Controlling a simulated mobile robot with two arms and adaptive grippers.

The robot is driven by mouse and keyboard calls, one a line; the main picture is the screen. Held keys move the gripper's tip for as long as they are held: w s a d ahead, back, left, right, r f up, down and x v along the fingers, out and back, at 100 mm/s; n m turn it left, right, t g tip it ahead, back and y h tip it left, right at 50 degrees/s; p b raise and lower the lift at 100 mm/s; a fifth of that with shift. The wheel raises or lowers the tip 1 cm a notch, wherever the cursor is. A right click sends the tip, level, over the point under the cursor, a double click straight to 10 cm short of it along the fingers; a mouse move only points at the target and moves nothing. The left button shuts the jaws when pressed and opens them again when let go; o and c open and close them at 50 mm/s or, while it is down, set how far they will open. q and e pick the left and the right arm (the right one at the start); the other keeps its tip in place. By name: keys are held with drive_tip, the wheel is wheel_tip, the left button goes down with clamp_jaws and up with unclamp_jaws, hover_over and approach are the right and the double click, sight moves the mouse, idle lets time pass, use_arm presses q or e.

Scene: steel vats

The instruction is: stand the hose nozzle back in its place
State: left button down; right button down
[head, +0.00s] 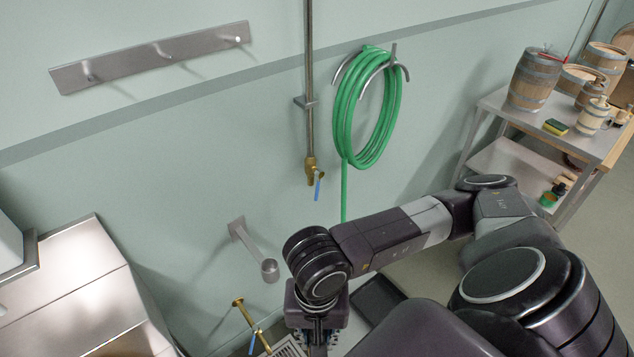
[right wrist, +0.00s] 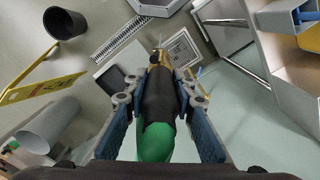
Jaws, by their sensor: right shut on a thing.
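The hose nozzle (right wrist: 158,95) has a black grip and a brass tip, with the green hose (right wrist: 156,142) at its near end. My right gripper (right wrist: 155,88) is shut on the black grip, a finger on either side. In the head view my right gripper (head: 318,343) is at the bottom edge, and the nozzle is hidden by my arm. A small metal cup (head: 269,270) on a wall arm, which looks like the nozzle's holder, is empty as far as I can see. It is up and left of the gripper. My left gripper is not in view.
The green hose coil (head: 362,110) hangs on a wall bracket beside a pipe with a brass valve (head: 312,170). A brass fitting (head: 245,315) with a blue lever is left of my gripper. A floor drain (head: 288,347) lies below. A trolley (head: 510,160) carries barrels at right.

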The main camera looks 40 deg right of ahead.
drive_tip(key=shift+f+b, duration=0.2)
drive_tip(key=shift+b, duration=0.55)
drive_tip(key=w+d+b, duration=0.1)
drive_tip(key=w+b, duration=0.7)
drive_tip(key=w, duration=1)
drive_tip(key=w+d+f+b, duration=0.3)
drive_tip(key=w+d+b, duration=0.3)
drive_tip(key=w, duration=0.5)
drive_tip(key=shift+w+d+f+b, duration=0.2)
drive_tip(key=shift+w+d+b, duration=0.15)
drive_tip(key=shift+b, duration=0.05)
drive_tip(key=shift+f, duration=0.15)
idle(0.6)
